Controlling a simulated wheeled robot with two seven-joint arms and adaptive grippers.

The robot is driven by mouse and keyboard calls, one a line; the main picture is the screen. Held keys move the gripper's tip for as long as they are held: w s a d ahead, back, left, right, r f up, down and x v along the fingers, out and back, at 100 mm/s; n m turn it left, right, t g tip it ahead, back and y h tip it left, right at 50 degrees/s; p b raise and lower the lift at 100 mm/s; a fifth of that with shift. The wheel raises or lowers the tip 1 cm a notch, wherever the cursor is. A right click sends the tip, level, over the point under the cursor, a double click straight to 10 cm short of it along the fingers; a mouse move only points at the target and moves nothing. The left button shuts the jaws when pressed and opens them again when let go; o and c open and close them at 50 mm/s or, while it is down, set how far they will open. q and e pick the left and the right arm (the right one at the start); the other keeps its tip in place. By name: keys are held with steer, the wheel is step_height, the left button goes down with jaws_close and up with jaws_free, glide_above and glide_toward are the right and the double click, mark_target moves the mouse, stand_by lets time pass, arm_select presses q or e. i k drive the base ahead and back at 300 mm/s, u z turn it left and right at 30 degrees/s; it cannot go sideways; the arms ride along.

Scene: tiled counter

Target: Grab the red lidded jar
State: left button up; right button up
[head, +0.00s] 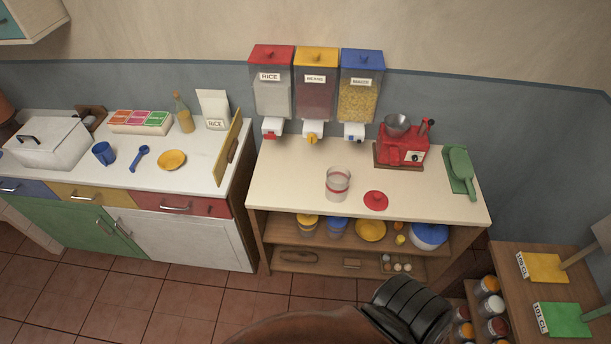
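A clear jar with a red band (338,185) stands upright and open on the cream counter (290,180), near its front middle. A round red lid with a small knob (375,201) lies on the counter just right of the jar, apart from it. The jar looks empty or nearly so, but its inside is too small to tell for sure. Neither my left nor my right gripper shows in the head view. A dark ribbed part at the bottom right of centre shows no fingers. Nothing touches the jar or the lid.
Rice (272,95), beans (316,92) and yellow grain (360,97) dispensers hang on the wall behind the jar. An upright wooden board (228,150) edges the left counter. The jar's left side is clear.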

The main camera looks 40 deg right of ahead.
mark_target(338, 177)
steer(key=i, duration=0.8)
steer(key=z, duration=1)
steer(key=i, duration=0.8)
steer(key=z, duration=0.85)
